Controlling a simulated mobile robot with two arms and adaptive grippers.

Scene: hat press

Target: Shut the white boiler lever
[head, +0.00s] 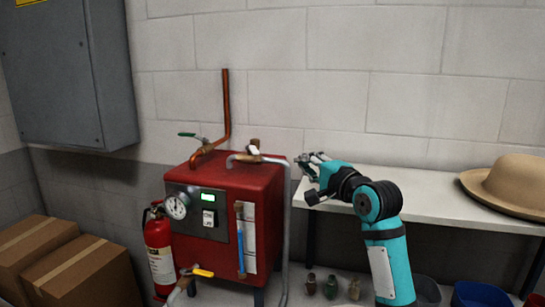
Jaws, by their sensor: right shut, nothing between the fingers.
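The red boiler (264,190) stands left of the middle. On its top right is a brass valve (254,147) with a pale grey-white bar (238,157) beside it, which looks like the white lever; it is small, and I cannot clearly tell it from the pale pipe. My right gripper (312,166) is shut and empty, just right of the boiler's top edge, above the near left end of the bench. It is apart from the valve and touches nothing that I can see. My left gripper is not in view.
A green lever (187,135) sits by the copper pipe (226,105), and a yellow lever (203,272) sits low in front. A pale pipe (287,225) runs down the boiler's right side. A fire extinguisher (160,250) stands left; a hat (508,184) lies on the bench (430,200).

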